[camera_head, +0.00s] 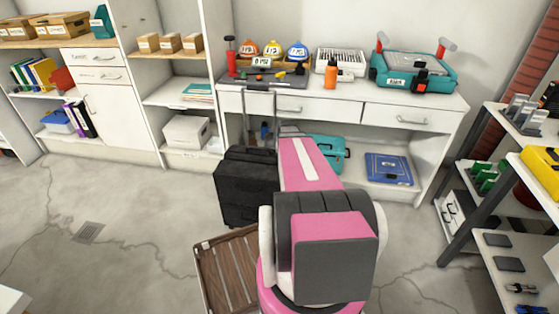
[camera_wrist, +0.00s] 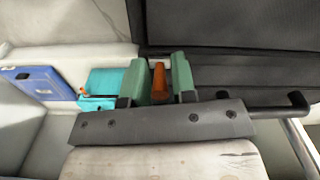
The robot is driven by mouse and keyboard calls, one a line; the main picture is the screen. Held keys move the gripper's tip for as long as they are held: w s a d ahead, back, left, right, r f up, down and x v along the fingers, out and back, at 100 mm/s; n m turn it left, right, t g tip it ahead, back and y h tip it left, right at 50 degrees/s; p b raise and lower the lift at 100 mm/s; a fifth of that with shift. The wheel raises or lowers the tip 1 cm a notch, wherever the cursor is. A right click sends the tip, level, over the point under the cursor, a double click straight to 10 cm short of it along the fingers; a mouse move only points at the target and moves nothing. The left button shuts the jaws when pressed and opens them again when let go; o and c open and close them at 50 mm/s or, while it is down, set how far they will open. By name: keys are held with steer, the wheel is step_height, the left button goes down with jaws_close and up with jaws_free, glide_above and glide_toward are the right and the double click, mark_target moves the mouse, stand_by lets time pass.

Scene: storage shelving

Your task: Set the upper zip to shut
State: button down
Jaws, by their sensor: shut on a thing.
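The black suitcase (camera_head: 245,188) stands on the floor in front of the workbench, with its tall handle (camera_head: 273,115) raised. In the wrist view its dark fabric side (camera_wrist: 235,25) fills the upper right, with a dark seam along its lower edge. My gripper (camera_wrist: 158,82) is at this edge. Its two green fingers are closed around a small orange-brown pull tab (camera_wrist: 158,80), which looks like the zip's pull. The zip's teeth cannot be made out. In the head view my arm hides the gripper and part of the suitcase's right side.
A slatted wooden piece (camera_head: 228,272) lies on the floor close to the suitcase. A teal case (camera_head: 330,152) and a blue box (camera_head: 388,169) are under the workbench (camera_head: 340,108). A shelf rack (camera_head: 468,190) stands at right. The floor at left is clear.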

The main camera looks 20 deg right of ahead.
steer(key=shift+s+d, duration=0.15)
steer(key=shift+d, duration=0.1)
steer(key=c, duration=1.2)
jaws_free()
steer(key=shift+o, duration=0.2)
steer(key=shift+r, duration=0.1)
step_height(320, 180, up, 11)
steer(key=shift+f, duration=0.15)
steer(key=shift+s, duration=0.1)
